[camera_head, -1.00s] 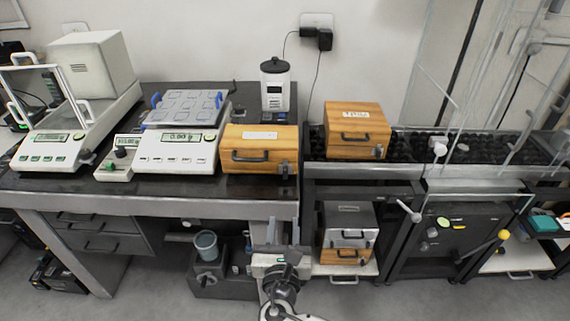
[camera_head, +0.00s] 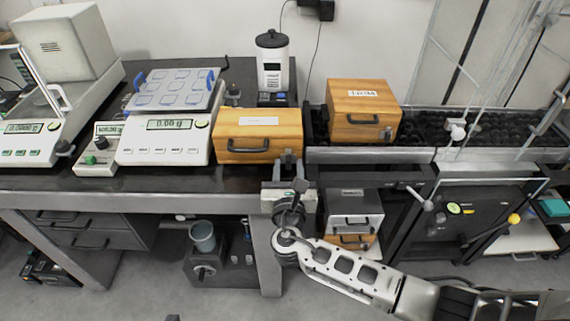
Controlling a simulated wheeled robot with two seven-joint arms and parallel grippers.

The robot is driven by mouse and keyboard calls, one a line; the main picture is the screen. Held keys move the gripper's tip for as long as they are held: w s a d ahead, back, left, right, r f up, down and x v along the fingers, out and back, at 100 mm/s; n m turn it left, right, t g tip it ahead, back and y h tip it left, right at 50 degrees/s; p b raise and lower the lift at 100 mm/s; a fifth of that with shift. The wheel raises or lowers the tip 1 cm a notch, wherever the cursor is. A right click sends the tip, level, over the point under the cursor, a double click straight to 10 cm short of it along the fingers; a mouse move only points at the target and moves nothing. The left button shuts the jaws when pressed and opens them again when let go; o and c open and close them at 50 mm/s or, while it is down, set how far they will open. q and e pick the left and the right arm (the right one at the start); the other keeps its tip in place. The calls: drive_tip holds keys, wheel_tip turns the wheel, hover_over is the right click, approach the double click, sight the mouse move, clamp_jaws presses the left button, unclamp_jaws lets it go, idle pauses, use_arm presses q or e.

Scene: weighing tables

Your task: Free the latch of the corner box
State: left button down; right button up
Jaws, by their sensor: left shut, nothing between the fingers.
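The corner box (camera_head: 240,145), wooden with a dark handle and a pale label, sits closed at the right front corner of the weighing table. Its grey latch (camera_head: 289,156) is at the front right, partly hidden by my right gripper. My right gripper (camera_head: 287,172) reaches up to the latch from below, its arm coming in from the lower right. Whether its fingers are closed on the latch cannot be made out. Only a dark tip of my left gripper (camera_head: 172,318) shows at the bottom edge; it is shut and empty, well away from the box.
A balance (camera_head: 165,140) stands just left of the box. A white-and-black device (camera_head: 272,65) stands behind it. Another latched wooden box (camera_head: 362,108) sits to the right. A lower shelf under it holds a grey box (camera_head: 353,207). The table's front edge (camera_head: 130,200) runs below.

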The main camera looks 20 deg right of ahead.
clamp_jaws()
